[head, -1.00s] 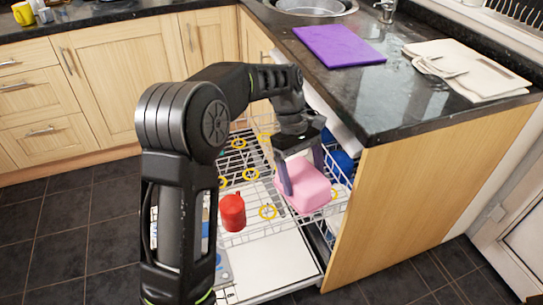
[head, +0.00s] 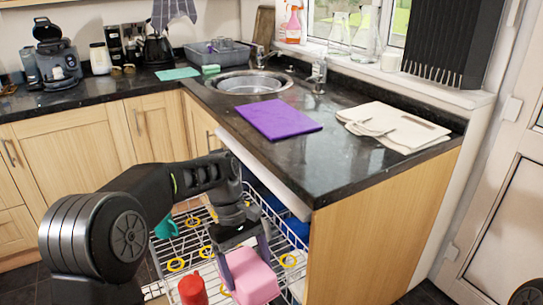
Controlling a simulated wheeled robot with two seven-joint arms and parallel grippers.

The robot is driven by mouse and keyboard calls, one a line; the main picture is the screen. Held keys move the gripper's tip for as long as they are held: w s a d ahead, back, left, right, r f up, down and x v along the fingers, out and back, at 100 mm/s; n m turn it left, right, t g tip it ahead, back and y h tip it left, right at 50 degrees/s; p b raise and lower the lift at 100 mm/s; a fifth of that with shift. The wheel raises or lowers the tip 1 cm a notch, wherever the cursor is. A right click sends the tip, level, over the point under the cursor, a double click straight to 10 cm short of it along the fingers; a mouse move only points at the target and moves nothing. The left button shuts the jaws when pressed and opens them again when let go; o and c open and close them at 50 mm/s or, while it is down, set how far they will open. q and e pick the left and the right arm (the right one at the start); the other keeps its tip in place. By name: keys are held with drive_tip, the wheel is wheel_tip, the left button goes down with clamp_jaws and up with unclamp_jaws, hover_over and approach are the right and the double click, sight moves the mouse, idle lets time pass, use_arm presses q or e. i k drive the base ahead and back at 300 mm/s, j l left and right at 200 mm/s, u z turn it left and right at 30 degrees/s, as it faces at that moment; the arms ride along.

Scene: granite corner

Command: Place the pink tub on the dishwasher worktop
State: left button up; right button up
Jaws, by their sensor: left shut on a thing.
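The pink tub (head: 252,278) is low in the middle of the head view, over the open dishwasher rack. My left gripper (head: 243,262) comes down from above and is shut on the tub, with its fingers at the tub's sides. I cannot tell whether the tub still touches the rack. The dishwasher worktop (head: 330,165) is the dark granite slab to the right and above the tub. My right gripper is not in view.
A purple board (head: 278,121) and cream cloths (head: 395,127) lie on the worktop, with bare granite in front of them. The sink (head: 250,84) is behind. The rack (head: 290,262) holds a red container (head: 192,289) and a teal cup (head: 166,228).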

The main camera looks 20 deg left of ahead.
sight(327, 150)
drive_tip(key=u, duration=0.5)
drive_tip(key=l+u, duration=0.15)
drive_tip(key=u, duration=0.8)
drive_tip(key=l+u, duration=0.15)
drive_tip(key=u, duration=0.85)
drive_tip(key=l+u, duration=0.15)
drive_tip(key=u, duration=0.3)
drive_tip(key=k+u, duration=0.1)
drive_tip(key=u, duration=0.9)
drive_tip(key=k+l, duration=0.1)
drive_tip(key=k, duration=0.45)
drive_tip(key=k+z, duration=0.1)
drive_tip(key=z, duration=0.3)
drive_tip(key=k+z, duration=0.1)
drive_tip(key=z, duration=0.75)
drive_tip(key=k+l+z, duration=0.1)
drive_tip(key=z, duration=0.35)
drive_tip(key=k+z, duration=0.1)
drive_tip(key=z, duration=0.35)
drive_tip(key=k+l+z, duration=0.1)
drive_tip(key=z, duration=0.3)
drive_tip(key=k+l+z, duration=0.1)
drive_tip(key=z, duration=0.35)
